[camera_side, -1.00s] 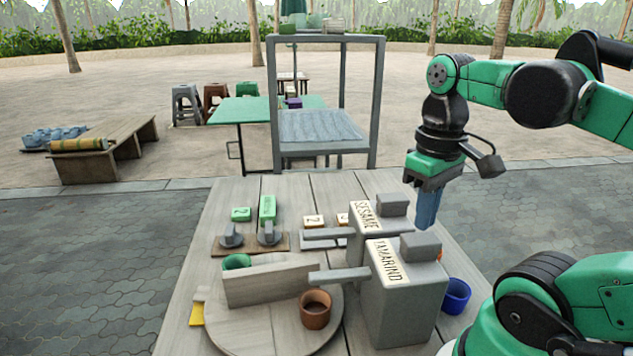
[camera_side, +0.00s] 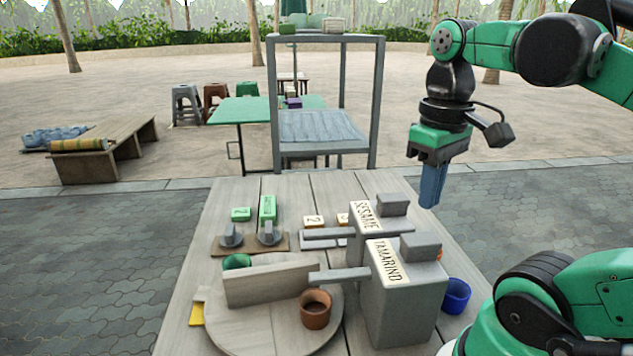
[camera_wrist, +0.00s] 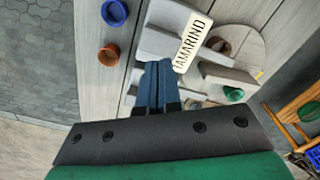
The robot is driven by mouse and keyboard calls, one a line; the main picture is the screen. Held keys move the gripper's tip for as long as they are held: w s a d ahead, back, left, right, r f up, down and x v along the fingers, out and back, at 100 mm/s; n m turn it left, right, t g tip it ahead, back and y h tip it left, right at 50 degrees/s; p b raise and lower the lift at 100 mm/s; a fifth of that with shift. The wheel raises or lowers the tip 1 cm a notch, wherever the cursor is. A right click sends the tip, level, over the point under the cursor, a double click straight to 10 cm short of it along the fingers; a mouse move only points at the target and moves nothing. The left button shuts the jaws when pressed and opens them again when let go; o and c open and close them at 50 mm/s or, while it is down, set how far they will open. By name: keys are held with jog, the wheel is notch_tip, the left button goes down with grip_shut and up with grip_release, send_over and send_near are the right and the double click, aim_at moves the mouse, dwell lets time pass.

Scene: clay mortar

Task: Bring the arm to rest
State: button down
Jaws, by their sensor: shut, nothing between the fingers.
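My gripper (camera_side: 431,187) hangs above the right far edge of the wooden table (camera_side: 330,186), pointing down. Its blue fingers are shut with nothing between them. In the wrist view the closed fingers of my gripper (camera_wrist: 156,86) show over the table. The nearest things below are the grey box dispensers labelled SESAME (camera_side: 367,218) and TAMARIND (camera_side: 405,290). The gripper is apart from both, above and to their right.
A round board (camera_side: 255,335) holds an upright wooden divider (camera_side: 268,283), a brown cup (camera_side: 316,309) and a green cup (camera_side: 237,262). A blue cup (camera_side: 456,295) stands right of TAMARIND. Two grey knobs (camera_side: 268,234) sit at the left. Behind stands a grey frame (camera_side: 376,110).

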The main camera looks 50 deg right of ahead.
jog(key=shift+r, duration=1.05)
jog(key=w+a+f+n+t, duration=0.3)
jog(key=w+a+f+t, duration=0.3)
jog(key=w+f, duration=0.4)
jog(key=shift+w+a+t, duration=0.3)
jog(key=shift+w+t, duration=0.3)
jog(key=shift+w, duration=0.3)
